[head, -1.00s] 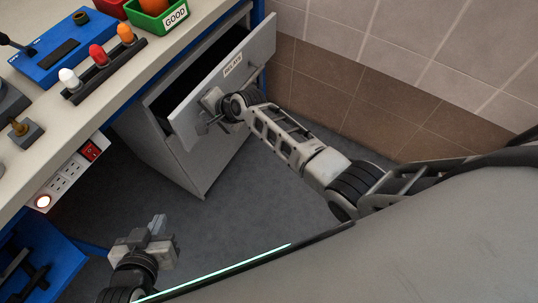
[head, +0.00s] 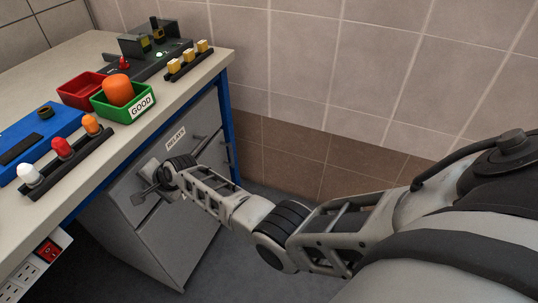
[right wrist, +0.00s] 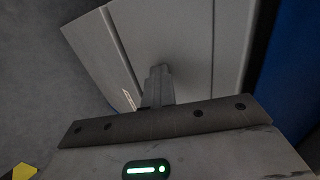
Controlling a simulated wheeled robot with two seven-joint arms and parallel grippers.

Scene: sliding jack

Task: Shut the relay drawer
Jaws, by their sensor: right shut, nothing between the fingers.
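The relay drawer (head: 205,128), a grey front with a "RELAYS" label, is in the cabinet under the workbench. No open gap shows along its top in the head view, and its front looks about flush with the cabinet; part is hidden by my arm. My right gripper (head: 143,196) is at the left part of the drawer front, shut and empty. In the right wrist view its fingers (right wrist: 160,82) are together over the grey front, near the label; I cannot tell whether they touch it. My left gripper is out of view.
The workbench (head: 135,135) overhangs the cabinet and carries a green "GOOD" bin (head: 125,104), a red bin (head: 80,90) and a row of coloured lamps (head: 62,148). A blue bench leg (head: 228,130) stands right of the drawer. A tiled wall (head: 330,80) is behind.

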